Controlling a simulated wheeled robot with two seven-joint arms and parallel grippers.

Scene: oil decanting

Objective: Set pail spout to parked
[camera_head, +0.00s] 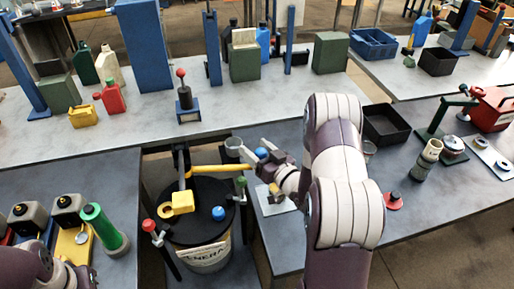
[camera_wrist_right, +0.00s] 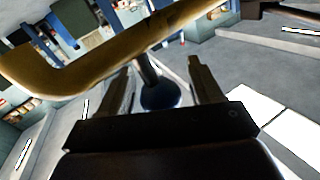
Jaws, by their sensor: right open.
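The pail (camera_head: 205,258) stands in the gap between the tables, with a dark lid and a printed label. Its yellow spout (camera_head: 222,169) reaches right from a dark upright above the lid, toward my right gripper (camera_head: 256,158). In the right wrist view the yellow spout (camera_wrist_right: 95,67) crosses large above and in front of my right gripper (camera_wrist_right: 160,85). The fingers are apart, with a dark stem and blue knob (camera_wrist_right: 160,96) seen between them. I cannot tell whether the fingers touch the spout. My left arm shows at the lower left, its fingers out of view.
A yellow block (camera_head: 183,202) and a blue cap (camera_head: 218,213) are on the lid. Clamps with red (camera_head: 149,226) and green (camera_head: 241,182) knobs stand at the pail's sides. A grey cup (camera_head: 233,147) is close behind the gripper. A black tray (camera_head: 387,124) lies right of my arm.

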